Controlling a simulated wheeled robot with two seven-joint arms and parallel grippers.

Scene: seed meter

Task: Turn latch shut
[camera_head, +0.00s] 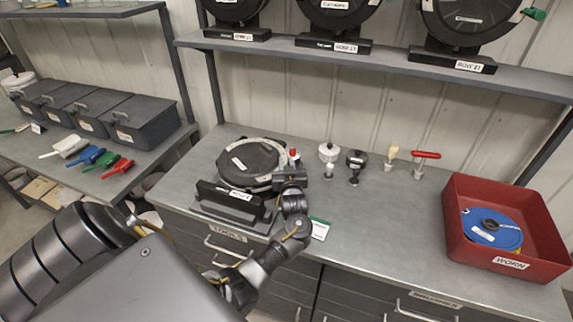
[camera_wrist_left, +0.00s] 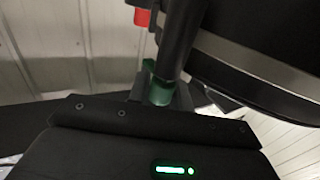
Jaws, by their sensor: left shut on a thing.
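The seed meter (camera_head: 248,163) is a round dark disc housing with a pale rim, sitting on a black stand (camera_head: 232,205) on the workbench. My left gripper (camera_head: 291,178) is at the right side of the meter. In the left wrist view, its fingers (camera_wrist_left: 161,93) are shut on the green latch (camera_wrist_left: 159,90), beside a dark upright bar. The meter's dark, light-banded edge (camera_wrist_left: 255,70) fills the upper right of that view. In the head view my gripper hides the latch, so its angle is unclear. My right gripper is not in view.
A red bin (camera_head: 452,222) labelled WORN holds a blue disc (camera_head: 491,229) at the right. Several small tools, including a red T-handle (camera_head: 425,155), stand behind the gripper. More meters (camera_head: 465,18) sit on the shelf above. The bench's middle right is clear.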

